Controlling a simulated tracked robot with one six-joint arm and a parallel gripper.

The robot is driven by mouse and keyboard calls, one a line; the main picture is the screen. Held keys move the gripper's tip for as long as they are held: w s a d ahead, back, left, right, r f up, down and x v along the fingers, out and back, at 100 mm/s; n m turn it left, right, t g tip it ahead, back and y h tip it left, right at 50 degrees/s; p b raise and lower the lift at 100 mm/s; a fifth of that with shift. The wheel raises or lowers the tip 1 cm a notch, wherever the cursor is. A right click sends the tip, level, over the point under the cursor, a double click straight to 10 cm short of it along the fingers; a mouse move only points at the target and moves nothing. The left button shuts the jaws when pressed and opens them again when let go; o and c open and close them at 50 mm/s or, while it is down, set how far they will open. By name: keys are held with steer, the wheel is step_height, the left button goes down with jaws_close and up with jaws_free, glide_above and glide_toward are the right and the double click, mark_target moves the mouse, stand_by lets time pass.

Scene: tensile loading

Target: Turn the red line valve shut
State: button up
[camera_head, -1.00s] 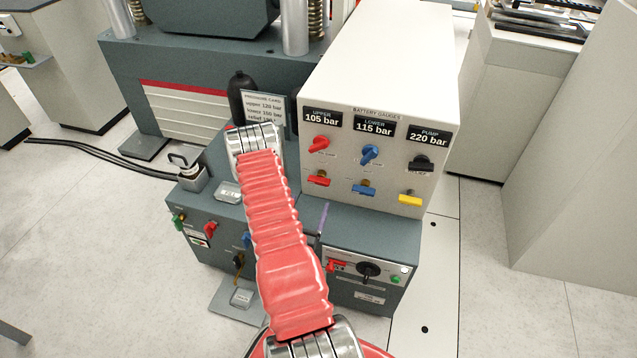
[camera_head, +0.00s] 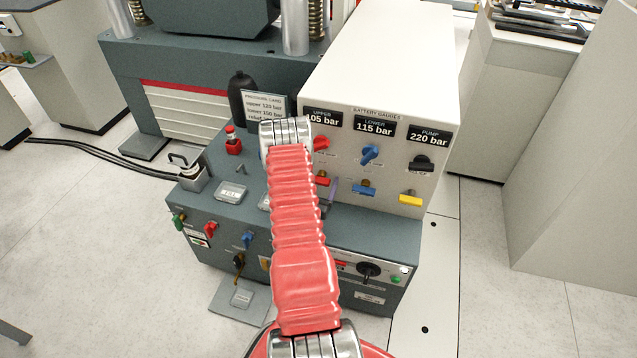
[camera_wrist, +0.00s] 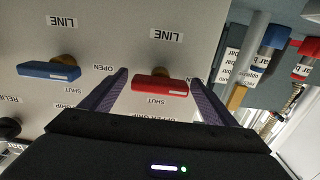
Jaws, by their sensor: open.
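The red line valve (camera_wrist: 160,86) has a flat red handle lying level across the picture in the wrist view. The OPEN label is just off its left end and the SHUT label is just below it. My gripper (camera_wrist: 158,78) is open, with one purple finger on each side of the handle and a gap on both sides. In the head view the red line valve (camera_head: 322,181) is partly hidden by my arm.
The blue line valve (camera_wrist: 48,71) is left of my fingers in the wrist view. The yellow valve (camera_head: 410,200) is farther right in the head view. Red, blue (camera_head: 370,153) and black (camera_head: 421,162) knobs sit above. A pressure card (camera_head: 264,106) stands left.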

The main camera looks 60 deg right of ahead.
steer(key=shift+c, duration=0.4)
steer(key=c, duration=0.9)
steer(key=shift+a, duration=0.25)
steer(key=shift+c, duration=0.4)
steer(key=shift+d, duration=0.15)
